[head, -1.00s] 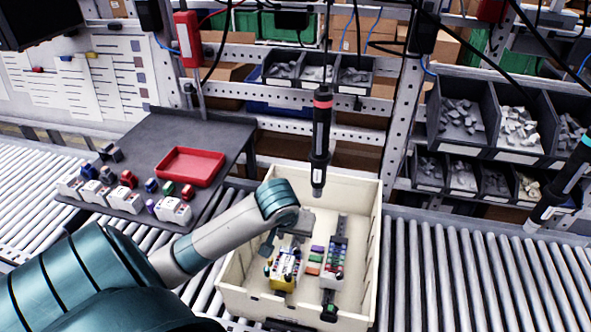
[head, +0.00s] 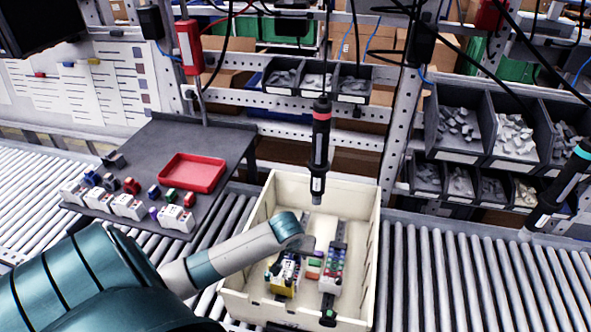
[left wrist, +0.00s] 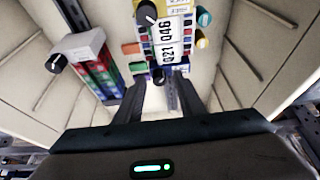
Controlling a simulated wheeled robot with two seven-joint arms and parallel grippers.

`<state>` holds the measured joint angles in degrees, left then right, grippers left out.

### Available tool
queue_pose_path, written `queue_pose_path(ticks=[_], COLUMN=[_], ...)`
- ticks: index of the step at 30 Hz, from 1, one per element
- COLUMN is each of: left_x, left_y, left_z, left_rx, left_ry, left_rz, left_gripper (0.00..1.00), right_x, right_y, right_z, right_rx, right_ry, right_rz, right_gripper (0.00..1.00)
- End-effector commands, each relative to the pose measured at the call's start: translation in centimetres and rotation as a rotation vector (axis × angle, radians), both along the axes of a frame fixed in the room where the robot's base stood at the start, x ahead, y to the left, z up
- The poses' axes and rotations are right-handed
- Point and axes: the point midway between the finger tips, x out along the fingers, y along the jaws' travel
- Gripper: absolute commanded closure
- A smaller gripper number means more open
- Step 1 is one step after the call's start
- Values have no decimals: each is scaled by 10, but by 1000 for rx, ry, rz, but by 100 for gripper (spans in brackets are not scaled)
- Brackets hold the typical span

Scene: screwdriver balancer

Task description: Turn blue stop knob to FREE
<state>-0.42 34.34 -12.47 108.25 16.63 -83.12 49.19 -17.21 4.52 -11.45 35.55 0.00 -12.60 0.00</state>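Two modules stand in the cream crate (head: 249,226): a yellow-based one (head: 282,278) on the left and a grey one (head: 330,270) on the right. I cannot tell which is the blue stop knob. My right gripper is not in view.
A black-and-red screwdriver (head: 319,150) hangs above the crate. Another hangs at the right edge (head: 562,185). The crate walls surround the modules closely. A dark side table with a red tray (head: 193,172) and small parts stands at left. Roller conveyors flank the crate.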

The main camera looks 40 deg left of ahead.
Motion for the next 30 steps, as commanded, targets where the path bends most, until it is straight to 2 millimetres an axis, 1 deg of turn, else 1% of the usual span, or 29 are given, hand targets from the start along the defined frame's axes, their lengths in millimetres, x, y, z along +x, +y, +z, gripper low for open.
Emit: queue_pose_path(ticks=[6, 7, 8, 9, 11, 12, 23, 30], left_x=[0, 0, 0, 0, 0, 0, 0, 0], left_y=[0, 0, 0, 0, 0, 0, 0, 1], left_z=[0, 0, 0, 0, 0, 0, 0, 1], left_rx=[-1, -1, -1, -1, -1, -1, 0, 1], left_ry=[0, 0, 0, 0, 0, 0, 0, -2], left_rz=[0, 0, 0, 0, 0, 0, -28, -126], left_gripper=[65, 67, 74, 84, 98, 100, 100, 100], right_x=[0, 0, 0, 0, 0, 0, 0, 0], right_y=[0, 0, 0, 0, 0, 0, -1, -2], right_z=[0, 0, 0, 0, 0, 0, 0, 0], right_rx=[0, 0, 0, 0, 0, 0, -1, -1], right_ry=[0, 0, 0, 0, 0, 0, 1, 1], right_rz=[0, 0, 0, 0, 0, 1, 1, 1], right_gripper=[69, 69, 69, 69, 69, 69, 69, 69])
